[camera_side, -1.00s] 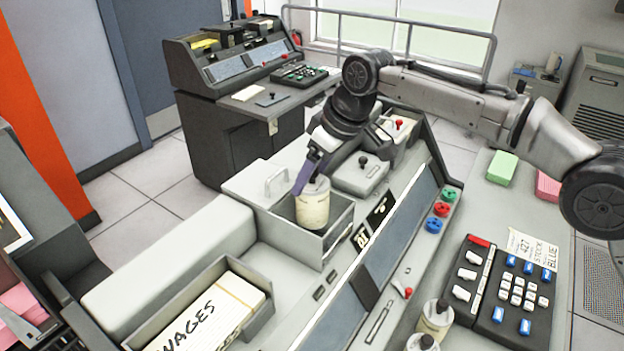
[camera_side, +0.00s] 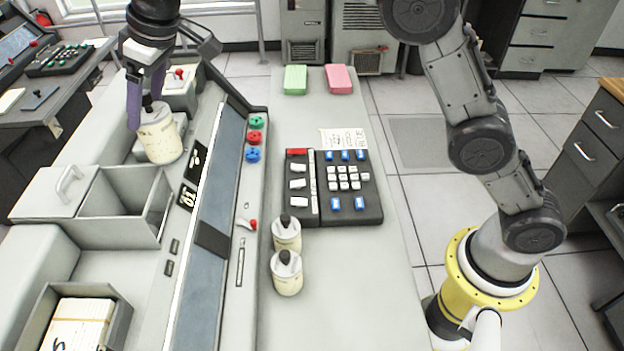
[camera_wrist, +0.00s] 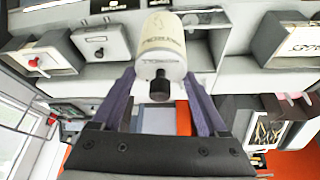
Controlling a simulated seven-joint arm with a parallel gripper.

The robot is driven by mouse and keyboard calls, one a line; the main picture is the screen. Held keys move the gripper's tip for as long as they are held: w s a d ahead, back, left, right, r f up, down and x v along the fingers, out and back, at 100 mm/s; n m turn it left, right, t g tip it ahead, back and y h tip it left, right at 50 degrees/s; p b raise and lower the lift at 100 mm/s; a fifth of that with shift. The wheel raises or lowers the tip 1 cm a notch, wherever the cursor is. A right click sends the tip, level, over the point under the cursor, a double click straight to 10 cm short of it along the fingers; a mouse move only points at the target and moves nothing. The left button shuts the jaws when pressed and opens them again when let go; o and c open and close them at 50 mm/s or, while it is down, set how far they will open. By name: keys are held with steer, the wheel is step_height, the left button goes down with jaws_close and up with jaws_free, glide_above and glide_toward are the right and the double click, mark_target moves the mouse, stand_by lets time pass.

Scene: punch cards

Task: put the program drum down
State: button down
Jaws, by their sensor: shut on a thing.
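The program drum (camera_side: 160,137) is a cream cylinder with a black knob on top. My gripper (camera_side: 146,108) is shut on it from above, with purple fingers on either side. The drum looks slightly tilted and appears to be held above the grey machine, behind the open bin (camera_side: 122,212), which looks empty. In the wrist view the drum (camera_wrist: 162,45) sits between the fingertips, its knob towards the camera and lettering on its side. Whether its underside touches anything is hard to tell.
Green (camera_side: 295,79) and pink (camera_side: 339,79) blocks lie at the desk's far end. The desk's near part is clear.

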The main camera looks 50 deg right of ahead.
steer(key=s+d+f+m+h, duration=0.1)
steer(key=d+f+m, duration=0.1)
steer(key=d+f, duration=0.55)
steer(key=d+f+m+h, duration=0.15)
steer(key=d+f, duration=0.35)
steer(key=d, duration=0.5)
steer(key=s+d+f+m, duration=0.3)
steer(key=s+d+f, duration=0.55)
steer(key=d, duration=0.35)
steer(key=s+a+n, duration=0.1)
steer(key=s+a, duration=0.2)
steer(key=s, duration=0.4)
steer(key=s+a+f+n+y, duration=0.1)
steer(key=s+a, duration=0.2)
steer(key=s, duration=0.4)
steer(key=s+a+n, duration=0.1)
steer(key=s+a, duration=0.2)
steer(key=s, duration=0.4)
step_height(320, 180, down, 8)
steer(key=shift+w+d+r+t, duration=0.2)
steer(key=shift+w+t, duration=0.05)
steer(key=shift+t, duration=0.05)
steer(key=shift+f+m, duration=0.1)
steer(key=shift+m, duration=0.15)
jaws_free()
steer(key=shift+f, duration=0.1)
